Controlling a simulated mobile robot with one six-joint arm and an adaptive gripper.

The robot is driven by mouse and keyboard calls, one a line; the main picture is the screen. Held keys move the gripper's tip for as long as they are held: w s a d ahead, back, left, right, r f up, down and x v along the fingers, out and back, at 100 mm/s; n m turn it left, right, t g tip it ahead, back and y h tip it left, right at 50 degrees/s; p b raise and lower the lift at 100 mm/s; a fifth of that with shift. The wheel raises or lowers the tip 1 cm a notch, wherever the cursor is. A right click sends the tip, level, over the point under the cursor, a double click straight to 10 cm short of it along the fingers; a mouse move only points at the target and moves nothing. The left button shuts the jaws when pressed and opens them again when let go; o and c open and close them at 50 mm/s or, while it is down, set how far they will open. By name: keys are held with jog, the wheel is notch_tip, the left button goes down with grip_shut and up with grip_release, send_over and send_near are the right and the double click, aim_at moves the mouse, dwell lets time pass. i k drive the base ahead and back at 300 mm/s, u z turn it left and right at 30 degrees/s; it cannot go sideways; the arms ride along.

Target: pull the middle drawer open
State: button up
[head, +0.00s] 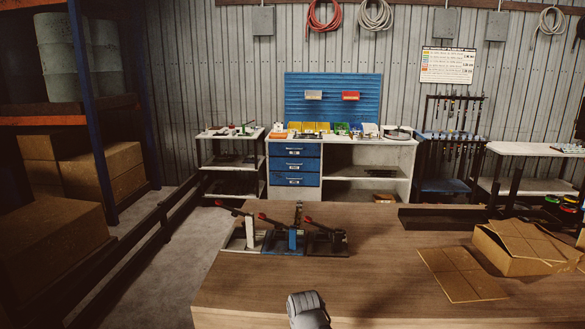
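The blue drawer unit stands against the far wall, built into the left part of a white-topped workbench (340,140). It has three stacked blue drawers with small white labels. The middle drawer (280,166) lies between the top drawer (280,149) and the bottom drawer (280,181). All three fronts look flush and shut. My gripper is not in view. A grey rounded piece at the bottom edge looks like part of my arm, far from the drawers.
A wooden table (370,290) fills the foreground, between me and the drawers. It carries lever tools (290,240) and a cardboard box (525,250). A low rail (150,235) and loaded shelving stand left. A cart (232,160) stands left of the drawers.

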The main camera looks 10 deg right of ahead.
aim_at(284, 163)
jog(key=u, duration=1.25)
jog(key=i, duration=4)
jog(key=u, duration=0.05)
